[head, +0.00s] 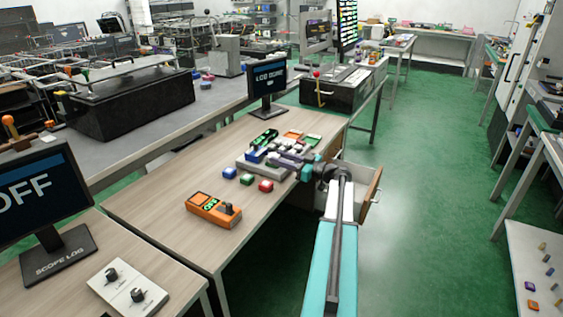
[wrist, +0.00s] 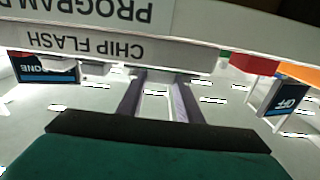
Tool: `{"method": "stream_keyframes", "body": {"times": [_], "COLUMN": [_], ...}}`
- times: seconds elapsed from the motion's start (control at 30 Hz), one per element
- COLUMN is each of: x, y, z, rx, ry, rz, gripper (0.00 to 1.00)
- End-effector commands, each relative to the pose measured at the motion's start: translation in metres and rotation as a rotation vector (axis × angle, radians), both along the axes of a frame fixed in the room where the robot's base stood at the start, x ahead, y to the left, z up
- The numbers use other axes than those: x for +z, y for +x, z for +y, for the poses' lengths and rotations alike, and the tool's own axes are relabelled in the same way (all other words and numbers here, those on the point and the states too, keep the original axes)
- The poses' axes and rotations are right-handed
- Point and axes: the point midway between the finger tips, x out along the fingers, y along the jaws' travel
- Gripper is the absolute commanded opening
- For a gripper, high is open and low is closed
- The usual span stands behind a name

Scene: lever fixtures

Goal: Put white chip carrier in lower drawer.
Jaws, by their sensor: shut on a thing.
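My gripper (head: 291,159) is at the grey fixture (head: 250,166) on the wooden desk. In the wrist view, my gripper's two purple-grey fingers (wrist: 158,86) reach the lower edge of a light panel marked "CHIP FLASH" (wrist: 100,45), upside down in the picture. The fingers are shut on a pale piece that appears to be the white chip carrier. It is mostly hidden, and its outline is hard to make out. An open drawer (head: 373,187) sticks out from the desk's right side, beside my arm. Its inside is partly hidden, and I cannot tell whether it is the lower one.
An orange meter (head: 213,209) lies nearer. A monitor (head: 267,83) stands behind. The green floor right of the drawer is clear.

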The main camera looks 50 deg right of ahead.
Motion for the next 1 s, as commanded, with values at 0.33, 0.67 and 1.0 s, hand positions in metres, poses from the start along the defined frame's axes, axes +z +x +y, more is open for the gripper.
{"method": "stream_keyframes", "body": {"times": [0.33,0.67,1.0], "x": [-0.0076,-0.0049,-0.0043], "y": [0.0,0.0001,0.0002], "z": [0.0019,0.0013,0.0009], "rx": [0.004,0.003,0.002], "ry": [-0.002,-0.001,-0.001], "rz": [0.014,0.01,0.008], "gripper": [0.5,0.51,0.51]}}
